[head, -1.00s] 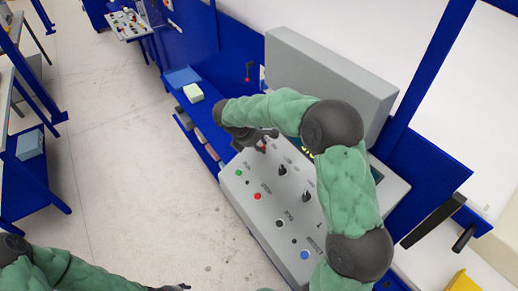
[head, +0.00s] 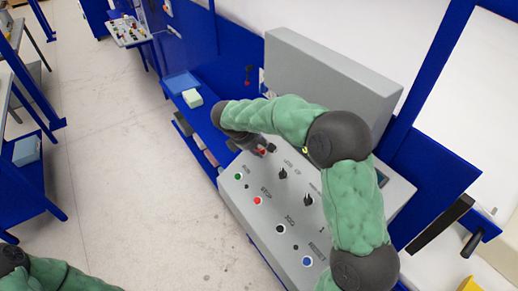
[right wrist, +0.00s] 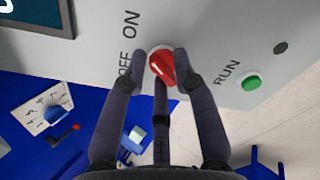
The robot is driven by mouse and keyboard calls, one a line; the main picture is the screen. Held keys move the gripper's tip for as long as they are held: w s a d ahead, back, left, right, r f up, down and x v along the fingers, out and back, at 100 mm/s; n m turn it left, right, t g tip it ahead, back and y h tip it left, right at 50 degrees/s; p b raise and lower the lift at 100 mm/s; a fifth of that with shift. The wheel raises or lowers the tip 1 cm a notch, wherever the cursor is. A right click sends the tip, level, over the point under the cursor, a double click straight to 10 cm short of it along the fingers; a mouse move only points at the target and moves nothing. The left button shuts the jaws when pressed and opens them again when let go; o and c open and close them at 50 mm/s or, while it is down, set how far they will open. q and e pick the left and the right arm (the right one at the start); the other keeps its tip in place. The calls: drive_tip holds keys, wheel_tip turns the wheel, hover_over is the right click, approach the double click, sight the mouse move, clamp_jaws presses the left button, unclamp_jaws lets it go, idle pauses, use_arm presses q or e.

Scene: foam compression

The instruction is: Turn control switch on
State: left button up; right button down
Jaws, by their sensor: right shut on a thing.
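The control switch is a red rotary knob (right wrist: 162,68) beside the printed words ON and OFF on the grey control panel (right wrist: 215,35). It also shows small in the head view (head: 262,152), near the panel's far left corner. My right gripper (right wrist: 166,62) has its fingers on either side of the knob and is shut on it. In the head view my right gripper (head: 268,148) reaches down to the panel, and its wrist partly covers it. The knob's handle looks slanted; which label it points to is unclear. My left gripper is out of view; only its arm shows at bottom left.
A green RUN button (right wrist: 252,82) sits near the knob. A red STOP button (head: 258,201), black selector knobs (head: 282,174) and a blue button (head: 307,261) are on the same panel. A grey box (head: 330,75) stands behind it.

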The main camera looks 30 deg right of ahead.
drive_tip(key=shift+w+d+r, duration=0.1)
drive_tip(key=shift+w+r, duration=0.1)
drive_tip(key=shift+r, duration=0.1)
drive_tip(key=c, duration=1.2)
unclamp_jaws()
drive_tip(key=shift+f, duration=0.1)
drive_tip(key=shift+f, duration=0.1)
drive_tip(key=shift+s, duration=0.1)
drive_tip(key=v, duration=1.2)
